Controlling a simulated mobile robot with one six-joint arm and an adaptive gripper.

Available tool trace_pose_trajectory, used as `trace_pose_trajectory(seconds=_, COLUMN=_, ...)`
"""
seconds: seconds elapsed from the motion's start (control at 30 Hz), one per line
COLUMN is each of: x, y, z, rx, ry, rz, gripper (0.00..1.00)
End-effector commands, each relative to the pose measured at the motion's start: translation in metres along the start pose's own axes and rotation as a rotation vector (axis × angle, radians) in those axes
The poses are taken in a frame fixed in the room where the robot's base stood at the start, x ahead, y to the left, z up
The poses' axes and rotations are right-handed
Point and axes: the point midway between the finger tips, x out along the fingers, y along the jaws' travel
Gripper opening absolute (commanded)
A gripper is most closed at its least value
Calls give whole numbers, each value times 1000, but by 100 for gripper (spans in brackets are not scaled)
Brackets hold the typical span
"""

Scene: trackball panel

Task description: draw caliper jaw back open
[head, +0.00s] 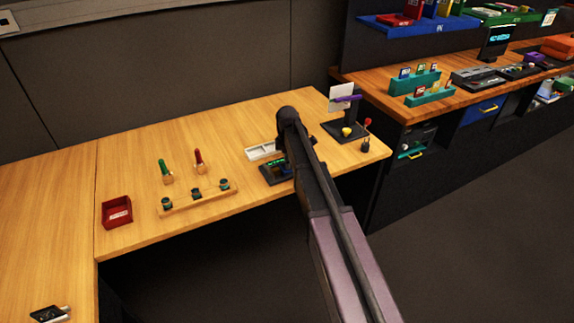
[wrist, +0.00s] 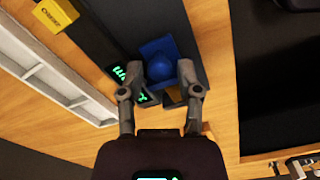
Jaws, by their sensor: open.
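A dark panel (head: 275,174) with a green display lies near the table's front edge in the head view, partly hidden by my arm. I cannot tell whether the fingertips touch the panel. I cannot make out the caliper jaw for certain.
A white compartment tray (head: 260,151) lies behind the panel. A dark stand (head: 343,131) with a card is to its right. A wooden rack (head: 196,198), two handled tools and a red bin (head: 117,213) stand left. A yellow labelled block (wrist: 56,14) shows in the wrist view.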

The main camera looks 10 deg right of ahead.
Motion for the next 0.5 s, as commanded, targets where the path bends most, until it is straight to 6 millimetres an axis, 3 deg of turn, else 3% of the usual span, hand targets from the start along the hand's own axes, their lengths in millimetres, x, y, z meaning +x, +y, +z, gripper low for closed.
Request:
trace_pose_trajectory(seconds=0.37, x=1, y=0, z=0, rx=0, ry=0, rz=0, gripper=45)
trace_pose_trajectory(seconds=0.5, x=2, y=0, z=0, rx=0, ry=0, rz=0, gripper=6)
